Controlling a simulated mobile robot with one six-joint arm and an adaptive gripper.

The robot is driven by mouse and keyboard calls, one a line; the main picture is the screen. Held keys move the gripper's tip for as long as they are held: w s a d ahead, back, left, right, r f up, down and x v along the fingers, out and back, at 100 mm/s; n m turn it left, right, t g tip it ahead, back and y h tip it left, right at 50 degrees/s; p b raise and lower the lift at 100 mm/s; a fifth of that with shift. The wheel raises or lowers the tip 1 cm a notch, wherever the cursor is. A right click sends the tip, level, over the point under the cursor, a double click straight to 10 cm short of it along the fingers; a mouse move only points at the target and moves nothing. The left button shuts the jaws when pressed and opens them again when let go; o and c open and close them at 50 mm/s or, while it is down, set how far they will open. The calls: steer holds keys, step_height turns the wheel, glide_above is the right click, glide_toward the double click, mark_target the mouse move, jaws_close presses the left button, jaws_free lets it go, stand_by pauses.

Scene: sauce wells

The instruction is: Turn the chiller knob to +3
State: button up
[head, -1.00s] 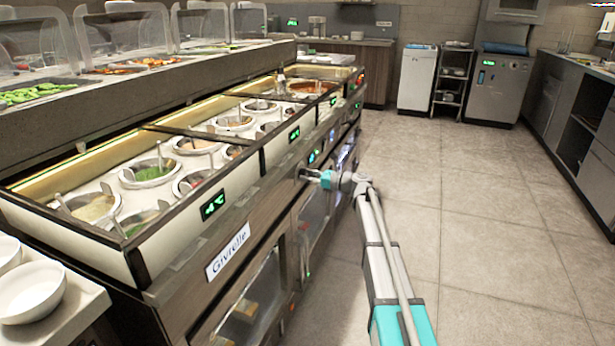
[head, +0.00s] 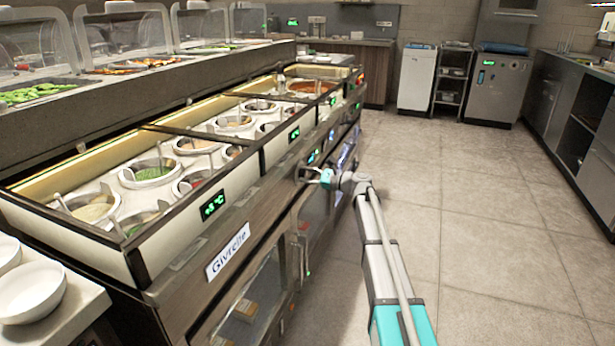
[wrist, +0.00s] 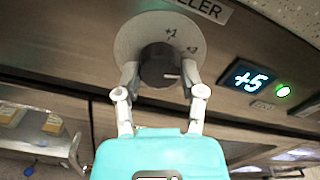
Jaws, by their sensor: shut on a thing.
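The chiller knob (wrist: 158,65) is dark and round, on a pale dial plate (wrist: 128,45) marked +1 at the top and +3 at upper right. Its white pointer line points right and slightly down, below the +3 mark. My gripper (wrist: 160,74) is shut on the knob, one finger on each side. The lit display (wrist: 250,78) to the right reads +5, with a green light beside it.
The sauce counter (head: 180,245) has wells on top and glass-fronted doors below. A green display (head: 213,205) on its front reads about +5 °C. White bowls (head: 32,292) stand at lower left. The floor (head: 480,230) on the right is clear.

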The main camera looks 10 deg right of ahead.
steer(key=n, duration=0.5)
steer(key=shift+w, duration=0.1)
steer(key=shift+n, duration=0.3)
steer(key=o, duration=1.2)
steer(key=shift+c, duration=0.2)
steer(key=v, duration=1.2)
steer(key=shift+a, duration=0.1)
